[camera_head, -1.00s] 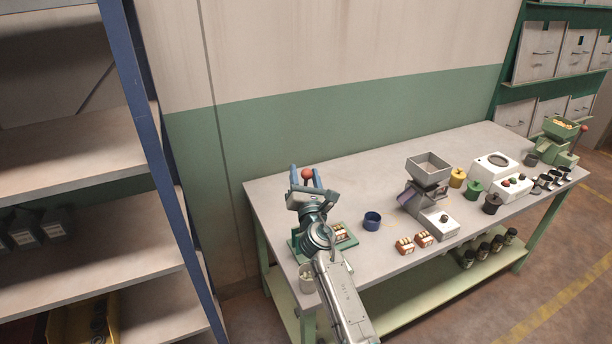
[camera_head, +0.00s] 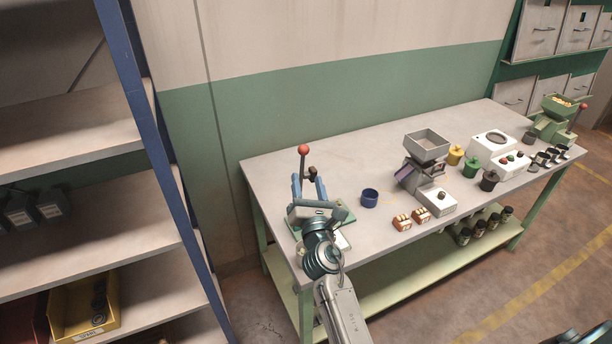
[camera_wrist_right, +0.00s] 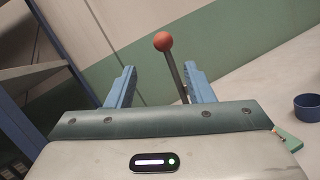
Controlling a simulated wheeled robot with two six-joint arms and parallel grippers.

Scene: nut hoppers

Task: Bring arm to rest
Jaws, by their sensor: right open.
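My right gripper (camera_head: 309,186) is over the left end of the grey table (camera_head: 350,171), its two blue fingers apart with nothing gripped. A lever with a red ball knob (camera_head: 303,149) stands upright just beyond the fingers. In the right wrist view the red knob (camera_wrist_right: 163,41) and its rod show beyond and between the open fingers (camera_wrist_right: 158,88); I cannot tell whether the rod touches the right one. The green base (camera_head: 345,222) under the gripper is partly hidden by it. My left gripper is out of view.
A blue cup (camera_head: 370,198) stands right of the gripper. A shelf rack with a blue post (camera_head: 140,100) stands at the left.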

